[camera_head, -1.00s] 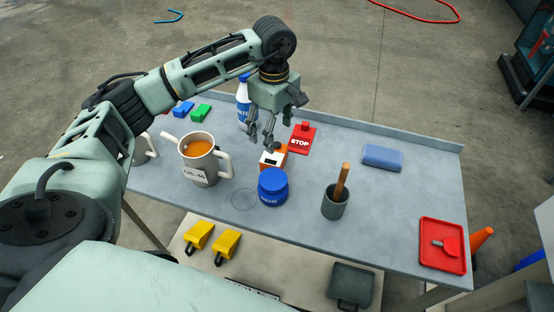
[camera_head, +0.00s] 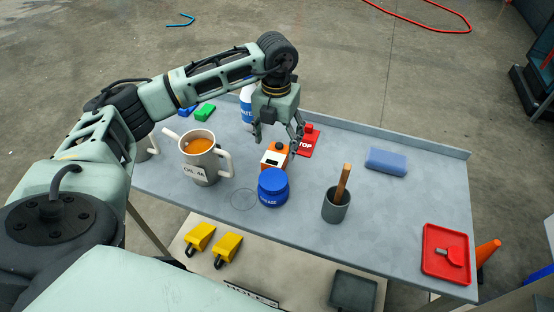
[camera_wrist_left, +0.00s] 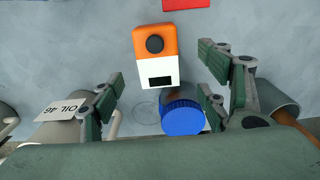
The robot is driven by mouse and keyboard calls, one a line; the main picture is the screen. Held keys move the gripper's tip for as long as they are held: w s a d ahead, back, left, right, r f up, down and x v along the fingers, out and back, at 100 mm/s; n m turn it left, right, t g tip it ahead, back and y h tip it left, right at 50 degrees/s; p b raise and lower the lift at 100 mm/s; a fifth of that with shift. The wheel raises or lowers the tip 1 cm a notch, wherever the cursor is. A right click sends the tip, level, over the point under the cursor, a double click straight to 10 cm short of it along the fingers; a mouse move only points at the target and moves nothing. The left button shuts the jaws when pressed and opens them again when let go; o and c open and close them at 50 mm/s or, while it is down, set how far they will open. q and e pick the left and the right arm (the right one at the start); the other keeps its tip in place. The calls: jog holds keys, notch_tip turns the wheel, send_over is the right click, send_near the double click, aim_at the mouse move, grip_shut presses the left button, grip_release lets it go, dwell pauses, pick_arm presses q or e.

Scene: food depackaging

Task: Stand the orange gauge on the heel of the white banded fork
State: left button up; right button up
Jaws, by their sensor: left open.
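The orange gauge (camera_head: 280,149), with a white lower front, a dark window and a dark knob, stands on the grey table behind the blue-lidded jar. It also shows in the left wrist view (camera_wrist_left: 155,70). My left gripper (camera_head: 278,136) is open and empty, just above the gauge, its fingers spread to either side. In the left wrist view the gauge lies between the finger directions, apart from the fingers. I cannot make out a white banded fork in either view. My right gripper is not in view.
The blue-lidded jar (camera_head: 272,187) is close in front of the gauge. An oil jug (camera_head: 199,163) stands left, a red STOP plate (camera_head: 308,147) behind right. A grey cup with a stick (camera_head: 336,206), blue block (camera_head: 386,161) and red tray (camera_head: 445,278) are right. Bare table lies between.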

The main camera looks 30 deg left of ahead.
aim_at(276, 155)
pick_arm(q)
notch_tip(276, 155, down, 6)
jog(key=shift+a+f+p, duration=0.15)
jog(key=shift+f+p, duration=0.1)
jog(key=shift+p, duration=1)
jog(key=shift+f, duration=0.3)
jog(key=shift+c, duration=0.6)
jog(key=c, duration=1.3)
jog(key=shift+r, duration=0.1)
jog(key=shift+c, duration=1.1)
